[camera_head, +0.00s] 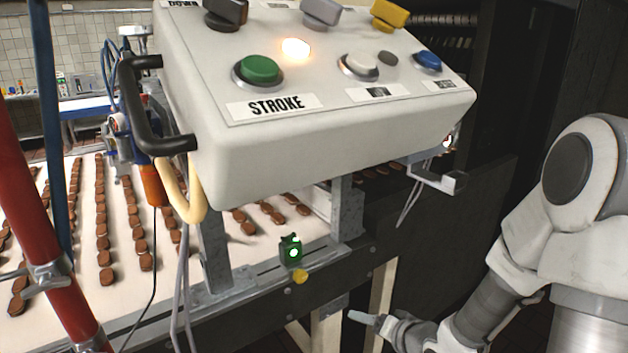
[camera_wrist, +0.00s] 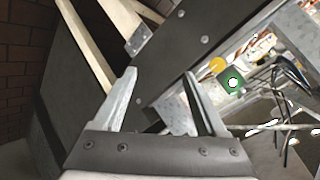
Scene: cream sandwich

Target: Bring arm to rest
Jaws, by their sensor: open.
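My gripper (camera_head: 372,318) is low at the lower right of the head view, below and in front of the conveyor's side rail. In the wrist view my gripper (camera_wrist: 160,90) shows two fingers spread apart with nothing between them. My arm (camera_head: 510,250) reaches down from the right edge, bent at the elbow. Beyond the fingers the wrist view shows the dark conveyor rail and pale legs.
A white control box (camera_head: 320,120) with buttons and knobs stands over the conveyor (camera_head: 60,250), which carries rows of brown sandwich cookies. A green-lit sensor (camera_head: 291,250) sits on the rail, also in the wrist view (camera_wrist: 232,82). A red post (camera_head: 40,210) stands left.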

